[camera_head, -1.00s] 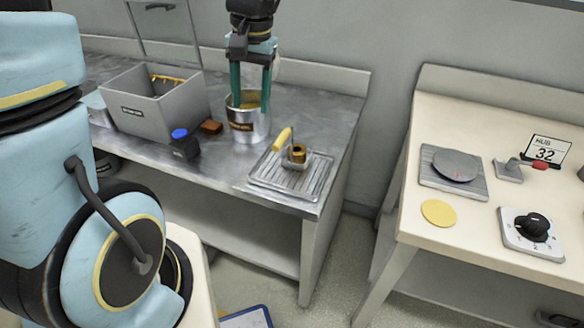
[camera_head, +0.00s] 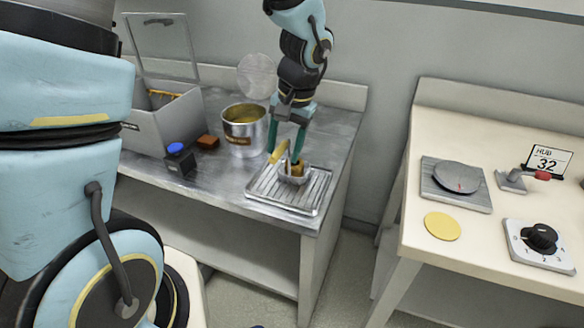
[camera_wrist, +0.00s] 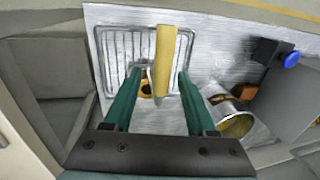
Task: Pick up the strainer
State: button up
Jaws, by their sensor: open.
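The strainer has a yellow handle (camera_head: 278,152) and a small basket (camera_head: 290,180) with a brass-coloured piece in it. It stands on the ribbed metal tray (camera_head: 262,190) at the right end of the metal bench. My gripper (camera_head: 285,160) points down over the strainer, with one green finger on each side of the handle. In the wrist view, the handle (camera_wrist: 163,55) runs between the spread fingers (camera_wrist: 160,76). The jaws look open; contact with the handle cannot be told. The basket is partly hidden by the handle and fingers there.
A metal pot (camera_head: 244,138) with yellow contents stands left of the tray. A blue-topped black item (camera_head: 178,160), a brown block (camera_head: 208,142) and a grey open bin (camera_head: 170,122) are farther left. A cream table (camera_head: 470,225) stands right, across a gap.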

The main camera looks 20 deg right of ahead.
jog(key=shift+w+a+f, duration=0.1)
jog(key=shift+f, duration=0.5)
jog(key=shift+w+a+f, duration=0.1)
jog(key=shift+f, duration=0.5)
grip_shut()
dwell(0.5)
